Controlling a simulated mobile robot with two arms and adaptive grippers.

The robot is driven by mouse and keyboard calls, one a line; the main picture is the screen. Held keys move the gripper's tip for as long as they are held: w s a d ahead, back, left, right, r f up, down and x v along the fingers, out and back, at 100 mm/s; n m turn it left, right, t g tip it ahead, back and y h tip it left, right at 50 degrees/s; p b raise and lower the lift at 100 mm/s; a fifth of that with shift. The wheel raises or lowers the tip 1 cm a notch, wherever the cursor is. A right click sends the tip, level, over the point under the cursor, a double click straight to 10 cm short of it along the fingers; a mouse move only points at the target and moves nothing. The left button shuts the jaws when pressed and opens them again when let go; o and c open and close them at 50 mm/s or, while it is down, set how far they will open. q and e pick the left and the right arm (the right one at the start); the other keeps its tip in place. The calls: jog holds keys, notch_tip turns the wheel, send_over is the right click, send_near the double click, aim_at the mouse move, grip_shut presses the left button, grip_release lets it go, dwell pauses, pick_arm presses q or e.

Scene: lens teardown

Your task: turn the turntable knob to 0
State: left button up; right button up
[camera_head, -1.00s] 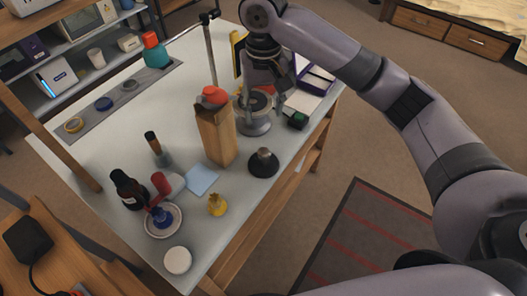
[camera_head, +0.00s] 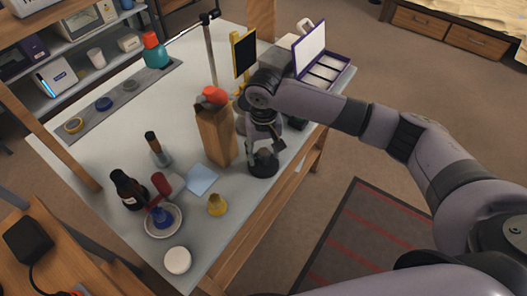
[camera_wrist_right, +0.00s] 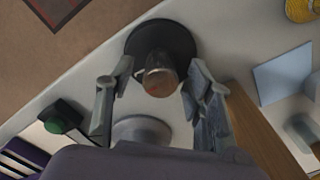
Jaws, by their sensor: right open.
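A round black base (camera_head: 262,170) stands near the table's front right edge. In the right wrist view it is a black disc (camera_wrist_right: 133,40) with a metallic, cylindrical knob-like top (camera_wrist_right: 160,78). I cannot tell whether this is the turntable knob; no markings are readable. My right gripper (camera_head: 263,150) is over this base, pointing down. In the wrist view my right gripper (camera_wrist_right: 160,70) is open, with one finger on each side of the metal top; contact is not clear. A grey round thing (camera_wrist_right: 140,130) shows partly behind the fingers. My left gripper is not in view.
A tall brown box (camera_head: 215,135) with a red top stands just left of my right gripper. A green button on a black box (camera_wrist_right: 58,122) is nearby.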

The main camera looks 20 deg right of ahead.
jog(key=shift+f, duration=0.25)
jog(key=shift+c, duration=0.6)
grip_shut()
